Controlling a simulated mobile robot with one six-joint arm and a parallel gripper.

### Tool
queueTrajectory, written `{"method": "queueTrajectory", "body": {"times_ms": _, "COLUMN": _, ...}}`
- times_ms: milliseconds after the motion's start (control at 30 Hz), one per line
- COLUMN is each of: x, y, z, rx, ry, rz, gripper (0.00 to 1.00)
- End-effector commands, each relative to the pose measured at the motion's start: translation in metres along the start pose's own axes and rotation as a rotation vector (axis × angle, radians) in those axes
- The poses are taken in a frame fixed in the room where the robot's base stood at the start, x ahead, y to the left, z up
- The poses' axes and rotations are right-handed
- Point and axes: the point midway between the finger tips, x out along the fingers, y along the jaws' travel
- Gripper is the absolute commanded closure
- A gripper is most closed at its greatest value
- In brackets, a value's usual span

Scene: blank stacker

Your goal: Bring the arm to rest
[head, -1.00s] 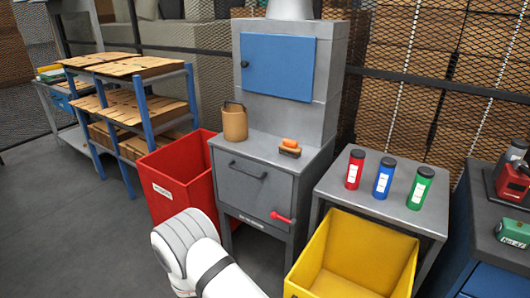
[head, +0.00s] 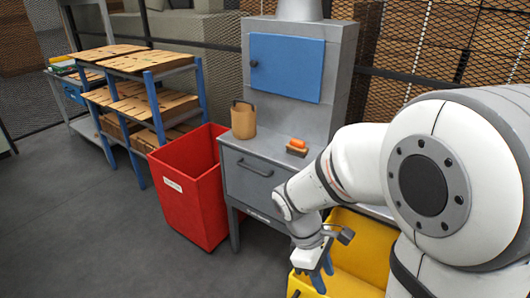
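My arm reaches in from the right edge in the head view, large and white, folded down in front of the grey cabinet. My gripper (head: 318,272) hangs at its end, pointing down, in front of and partly over the yellow bin. Its fingers look dark and small. I cannot tell whether they are open or shut, and I see nothing clearly held. My arm hides the table to the right of the cabinet and much of the yellow bin.
The yellow bin (head: 352,286) stands close to my gripper. The grey cabinet (head: 250,180) carries a tan container (head: 243,121) and a brush with an orange handle (head: 297,146). A red bin (head: 195,195) and a blue-legged shelf (head: 150,100) stand left. The floor at front left is clear.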

Motion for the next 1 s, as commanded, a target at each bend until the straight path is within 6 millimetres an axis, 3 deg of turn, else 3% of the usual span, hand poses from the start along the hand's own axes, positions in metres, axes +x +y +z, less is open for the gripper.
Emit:
{"method": "queueTrajectory", "body": {"times_ms": 33, "x": -0.015, "y": -0.001, "z": 0.013, "rx": 0.111, "ry": 0.065, "rz": 0.003, "gripper": 0.62}}
{"method": "queueTrajectory", "body": {"times_ms": 200, "x": -0.050, "y": -0.008, "z": 0.043, "rx": 0.475, "ry": 0.267, "rz": -0.011, "gripper": 0.62}}
{"method": "queueTrajectory", "body": {"times_ms": 500, "x": -0.092, "y": -0.020, "z": 0.080, "rx": 0.964, "ry": 0.549, "rz": -0.068, "gripper": 0.62}}
{"method": "queueTrajectory", "body": {"times_ms": 700, "x": -0.099, "y": -0.023, "z": 0.087, "rx": 1.061, "ry": 0.608, "rz": -0.087, "gripper": 0.62}}
{"method": "queueTrajectory", "body": {"times_ms": 1000, "x": -0.099, "y": -0.023, "z": 0.086, "rx": 1.062, "ry": 0.608, "rz": -0.087, "gripper": 0.62}}
